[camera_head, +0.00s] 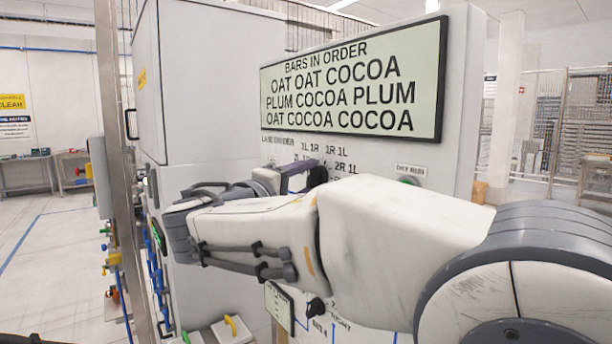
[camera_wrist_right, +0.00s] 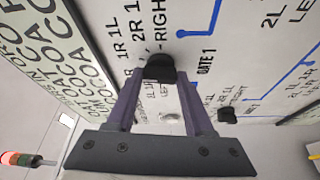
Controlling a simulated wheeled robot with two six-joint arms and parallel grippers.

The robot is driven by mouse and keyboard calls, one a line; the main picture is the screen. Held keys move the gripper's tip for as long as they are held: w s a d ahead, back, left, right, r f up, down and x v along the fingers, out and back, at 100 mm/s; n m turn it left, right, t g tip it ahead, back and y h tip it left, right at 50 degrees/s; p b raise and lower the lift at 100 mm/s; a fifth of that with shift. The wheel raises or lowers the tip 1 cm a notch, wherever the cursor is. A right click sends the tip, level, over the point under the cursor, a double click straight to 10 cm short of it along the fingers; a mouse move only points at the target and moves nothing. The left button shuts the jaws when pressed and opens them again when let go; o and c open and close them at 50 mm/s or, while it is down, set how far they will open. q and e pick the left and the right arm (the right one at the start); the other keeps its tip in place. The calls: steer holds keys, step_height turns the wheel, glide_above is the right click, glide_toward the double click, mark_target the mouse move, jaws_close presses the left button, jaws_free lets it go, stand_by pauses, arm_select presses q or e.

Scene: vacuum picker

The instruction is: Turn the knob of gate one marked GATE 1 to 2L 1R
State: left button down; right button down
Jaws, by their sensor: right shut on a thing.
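The GATE 1 knob (camera_wrist_right: 160,68) is black and sits on the white panel, beside the printed "GATE 1" (camera_wrist_right: 206,55). In the right wrist view the purple fingers of my right gripper (camera_wrist_right: 160,80) are shut on this knob from both sides. Marks such as "1R 1L" and "2R 1" are printed by it; the fingers partly cover other marks, and I cannot tell which mark the knob points at. In the head view my right gripper (camera_head: 302,176) is at the panel, its wrist and arm covering much of the labels. My left gripper is not in view.
A display (camera_head: 350,82) headed "BARS IN ORDER" is above the knob. A second black knob (camera_wrist_right: 228,115) is close by on the panel in the right wrist view. A green button (camera_head: 408,179) is right of the labels. Open floor lies at the far left.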

steer(key=shift+r+n+p, duration=0.2)
steer(key=shift+n+p, duration=0.15)
steer(key=shift+n, duration=0.05)
steer(key=n+g+p, duration=0.1)
steer(key=n+p, duration=0.1)
steer(key=p, duration=0.2)
steer(key=n+g+p, duration=0.1)
steer(key=n+p, duration=0.2)
steer(key=p, duration=0.2)
steer(key=n+g+p, duration=0.2)
steer(key=n+p, duration=0.1)
steer(key=p, duration=0.1)
steer(key=shift+w+a+r+y+p, duration=0.1)
steer(key=shift+r+y+p, duration=0.2)
steer(key=shift+r, duration=0.1)
steer(key=shift+f+n+g+p, duration=0.2)
steer(key=shift+n+g+p, duration=0.3)
steer(key=shift+p, duration=0.55)
steer(key=shift+c, duration=1.4)
jaws_free()
